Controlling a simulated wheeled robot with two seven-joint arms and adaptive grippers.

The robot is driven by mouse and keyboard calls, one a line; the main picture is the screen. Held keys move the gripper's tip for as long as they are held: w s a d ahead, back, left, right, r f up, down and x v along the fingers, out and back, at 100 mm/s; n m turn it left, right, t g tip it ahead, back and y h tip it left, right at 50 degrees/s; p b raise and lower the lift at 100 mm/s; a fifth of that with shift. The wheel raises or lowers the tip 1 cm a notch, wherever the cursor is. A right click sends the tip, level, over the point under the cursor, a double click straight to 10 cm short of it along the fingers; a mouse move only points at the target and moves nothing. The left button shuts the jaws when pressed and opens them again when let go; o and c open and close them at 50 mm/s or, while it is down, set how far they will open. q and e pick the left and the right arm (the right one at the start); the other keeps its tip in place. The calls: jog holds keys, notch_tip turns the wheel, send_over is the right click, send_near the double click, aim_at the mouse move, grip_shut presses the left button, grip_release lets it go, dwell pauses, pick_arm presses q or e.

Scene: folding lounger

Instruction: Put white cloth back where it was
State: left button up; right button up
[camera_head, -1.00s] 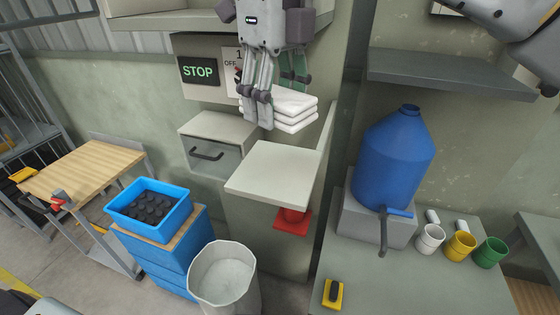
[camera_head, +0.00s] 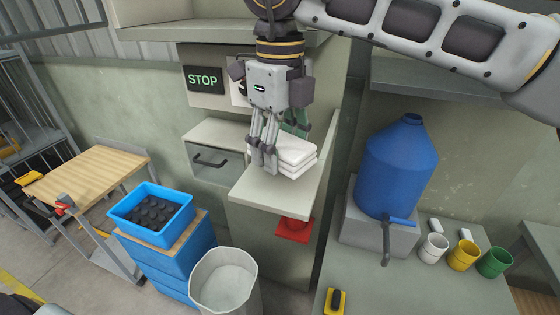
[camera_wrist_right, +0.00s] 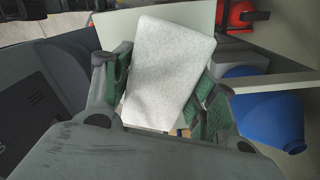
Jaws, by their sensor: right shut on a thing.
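The white cloth (camera_head: 290,157) is a folded stack in the head view, at the light-topped shelf (camera_head: 262,197) in the middle. It appears to rest on or just above the shelf top; I cannot tell which. My right gripper (camera_head: 268,165) points down from above and is shut on the cloth at its left side. In the right wrist view the cloth (camera_wrist_right: 168,72) lies between the green-padded fingers of my right gripper (camera_wrist_right: 160,95). The fingers hide part of the cloth. My left gripper is not in view.
A drawer cabinet (camera_head: 213,160) stands left of the shelf, with a STOP sign (camera_head: 203,79) above. A white bin (camera_head: 224,285) and a blue crate (camera_head: 152,211) are at front left. A blue jug (camera_head: 397,168) stands right. The shelf's front is clear.

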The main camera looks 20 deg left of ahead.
aim_at(280, 175)
jog(key=shift+f, duration=1.9)
jog(key=shift+f, duration=0.15)
jog(key=o, duration=1.2)
jog(key=shift+c, duration=0.2)
jog(key=shift+r+p, duration=0.2)
jog(key=shift+p, duration=0.1)
notch_tip(280, 175, up, 12)
jog(key=shift+s+b, duration=0.1)
jog(key=shift+b, duration=0.35)
